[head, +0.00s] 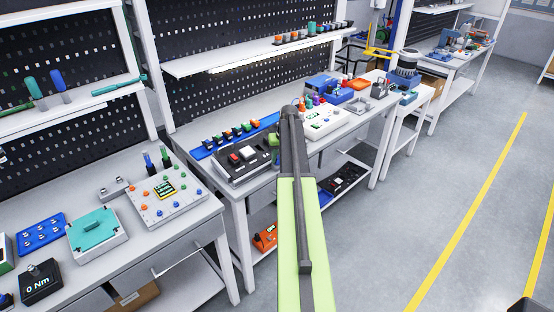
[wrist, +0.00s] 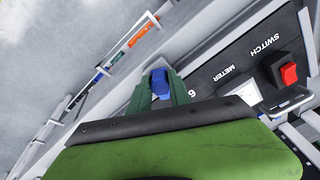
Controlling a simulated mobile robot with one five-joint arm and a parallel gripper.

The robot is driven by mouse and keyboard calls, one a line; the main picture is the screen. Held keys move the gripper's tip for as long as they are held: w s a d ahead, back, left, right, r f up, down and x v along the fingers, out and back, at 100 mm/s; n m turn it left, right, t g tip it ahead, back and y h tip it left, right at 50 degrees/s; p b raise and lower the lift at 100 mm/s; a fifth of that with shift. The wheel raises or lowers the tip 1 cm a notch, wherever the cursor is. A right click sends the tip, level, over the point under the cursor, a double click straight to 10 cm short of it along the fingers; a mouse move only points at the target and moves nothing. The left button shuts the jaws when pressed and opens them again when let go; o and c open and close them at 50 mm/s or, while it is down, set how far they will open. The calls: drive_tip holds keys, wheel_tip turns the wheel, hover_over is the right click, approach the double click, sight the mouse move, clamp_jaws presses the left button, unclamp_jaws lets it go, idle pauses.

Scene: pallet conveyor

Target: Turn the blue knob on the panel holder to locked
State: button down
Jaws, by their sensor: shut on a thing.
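The blue knob (wrist: 160,84) shows in the wrist view between the dark green fingers of my gripper (wrist: 161,76), at the edge of the panel holder. My gripper is shut on the knob, with a finger on either side. The black panel (wrist: 238,68) beside it carries the words SWITCH and METER, a red rocker switch (wrist: 288,73) and a white meter partly covered by my gripper. In the head view the panel (head: 228,168) lies on the middle bench, left of my arm. There the knob cannot be made out. I cannot read any locked mark.
A blue rail of small coloured parts (head: 232,134) lies behind the panel. A white box with knobs (head: 325,122) stands to its right. The left bench holds a white panel with orange and blue knobs (head: 165,195) and a teal-lidded box (head: 97,230). The floor at right is clear.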

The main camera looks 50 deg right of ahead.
drive_tip(key=n, duration=0.5)
drive_tip(key=shift+w, duration=0.2)
drive_tip(key=shift+n, duration=0.3)
drive_tip(key=c, duration=1.2)
unclamp_jaws()
drive_tip(key=shift+s+r, duration=0.1)
drive_tip(key=p+v, duration=1.7)
